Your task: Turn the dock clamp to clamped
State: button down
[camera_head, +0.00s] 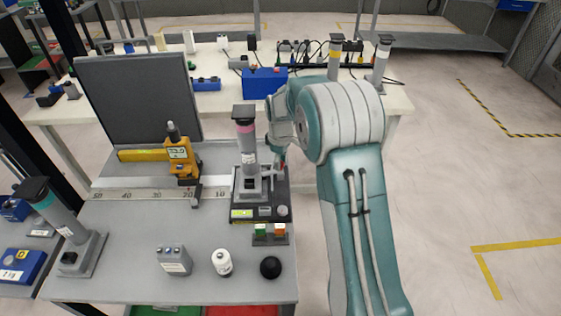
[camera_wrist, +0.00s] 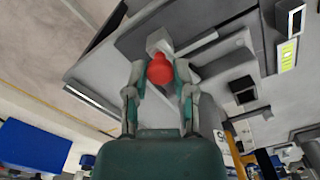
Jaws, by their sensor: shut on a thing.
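The dock (camera_head: 236,212) is a dark base with a small lit display at the right of the grey bench. A grey cylinder (camera_head: 246,137) with a pink band and black cap stands upright in it. My gripper is shut on the knob. In the head view my gripper (camera_head: 281,165) is at the dock's right side, partly hidden by my arm.
An orange gauge (camera_head: 180,155) stands on a ruler rail (camera_head: 120,195) to the left. A dark panel (camera_head: 138,100) stands at the back left.

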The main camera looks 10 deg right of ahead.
jog(key=shift+c, duration=2.2)
grip_release()
jog(key=shift+w, duration=0.15)
jog(key=shift+a, duration=0.1)
notch_tip(320, 180, up, 12)
